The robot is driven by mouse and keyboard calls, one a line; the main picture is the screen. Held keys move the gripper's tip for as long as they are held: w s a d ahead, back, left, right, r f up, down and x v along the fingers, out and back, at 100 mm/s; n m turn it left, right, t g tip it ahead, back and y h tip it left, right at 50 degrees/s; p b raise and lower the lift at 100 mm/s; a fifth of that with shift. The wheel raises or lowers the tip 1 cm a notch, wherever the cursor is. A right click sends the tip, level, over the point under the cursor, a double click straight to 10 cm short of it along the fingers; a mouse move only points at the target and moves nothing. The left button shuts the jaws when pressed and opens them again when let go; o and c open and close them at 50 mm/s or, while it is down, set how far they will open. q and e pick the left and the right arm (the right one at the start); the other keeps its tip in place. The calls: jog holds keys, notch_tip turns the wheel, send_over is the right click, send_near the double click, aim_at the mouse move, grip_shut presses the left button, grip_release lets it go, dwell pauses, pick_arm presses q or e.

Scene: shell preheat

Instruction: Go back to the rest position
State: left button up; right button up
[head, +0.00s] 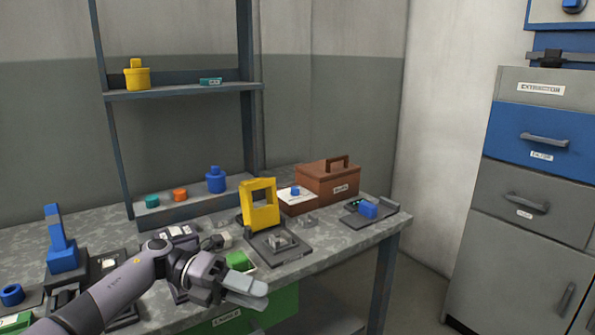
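My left arm comes in from the lower left over the workbench (340,240). My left gripper (262,294) is in front of the bench's front edge, pointing right. Its two pale fingers lie close side by side with no clear gap, and nothing shows between them. The arm hides part of the bench top and the things behind it. My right gripper is not in view.
A yellow frame fixture (246,216), a brown toolbox (330,184) and a blue block on a plate (368,209) stand on the bench. A blue upright fixture (62,255) is at left. A shelf (190,91) rises behind. A drawer cabinet (525,200) stands right, across a floor gap.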

pick_arm(q)
jog(key=s+d+f+n+t+h+p, duration=0.25)
jog(key=d+n+t+h, duration=0.25)
jog(key=n+t, duration=0.6)
jog(key=s+a+f+n+t+y+p, duration=0.1)
jog(key=s+a+f+n+y+p, duration=0.1)
jog(key=s+a+f+n+y, duration=0.6)
jog(key=s+a+f+n+t+y+p, duration=0.2)
jog(key=s+a+f+n+y, duration=0.7)
jog(key=n, duration=1.2)
jog(key=s+f+y, duration=0.1)
jog(key=s, duration=0.3)
jog(key=shift+s+a+t, duration=0.15)
jog(key=shift+a+t, duration=0.05)
jog(key=shift+t, duration=0.1)
